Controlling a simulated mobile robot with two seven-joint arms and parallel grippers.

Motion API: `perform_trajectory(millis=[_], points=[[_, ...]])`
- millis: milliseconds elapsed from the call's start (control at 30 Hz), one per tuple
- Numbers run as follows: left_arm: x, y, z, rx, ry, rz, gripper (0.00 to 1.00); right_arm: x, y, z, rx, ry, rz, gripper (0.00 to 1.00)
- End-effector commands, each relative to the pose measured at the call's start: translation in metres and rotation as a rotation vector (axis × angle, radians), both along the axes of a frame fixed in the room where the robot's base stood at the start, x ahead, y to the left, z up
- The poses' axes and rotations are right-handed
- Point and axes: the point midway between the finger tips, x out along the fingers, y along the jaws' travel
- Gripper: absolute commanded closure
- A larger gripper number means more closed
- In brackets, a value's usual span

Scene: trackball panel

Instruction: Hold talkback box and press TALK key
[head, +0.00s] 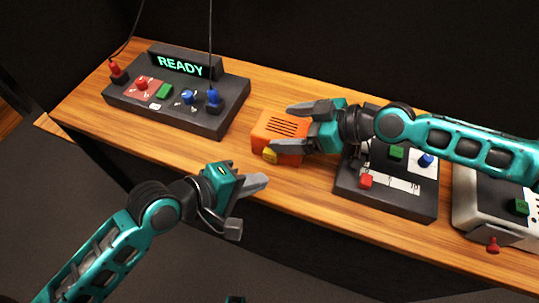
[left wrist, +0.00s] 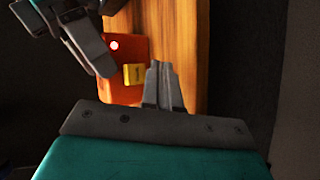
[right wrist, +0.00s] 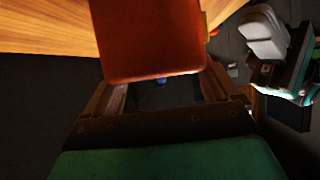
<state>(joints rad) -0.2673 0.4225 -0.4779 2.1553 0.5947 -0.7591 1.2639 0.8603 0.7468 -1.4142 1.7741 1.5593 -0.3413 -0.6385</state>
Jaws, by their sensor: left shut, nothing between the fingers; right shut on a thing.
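The orange talkback box (head: 280,128) has dark slots on top and a yellow key (head: 270,156) on its front side. My right gripper (head: 297,127) is shut on the box from the right, with one finger on each side. In the right wrist view the box (right wrist: 150,40) sits between the fingers. My left gripper (head: 262,181) is shut and empty, in front of and below the box, apart from it. In the left wrist view its closed fingertips (left wrist: 162,68) appear just right of the yellow key (left wrist: 133,74). A lit spot (left wrist: 115,45) shows on the box.
A dark console (head: 180,110) with a green READY display (head: 180,65), knobs and buttons stands at the left. Another dark panel (head: 385,195) lies partly under my right arm. A pale unit (head: 480,205) is at the right. The wooden bench (head: 95,135) ends in front.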

Motion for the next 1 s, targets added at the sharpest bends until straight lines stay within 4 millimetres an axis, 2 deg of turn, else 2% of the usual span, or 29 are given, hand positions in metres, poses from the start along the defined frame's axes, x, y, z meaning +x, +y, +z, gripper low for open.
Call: perform_trajectory(millis=[300,1000], points=[[-0.026,0.008,0.0,0.0,0.0,-0.001,1.0,0.0,0.0,0.0,-0.001,-0.001,0.0,0.46],[-0.027,0.008,0.0,0.0,-0.001,0.0,1.0,0.0,0.0,0.0,0.0,-0.001,0.0,0.46]])
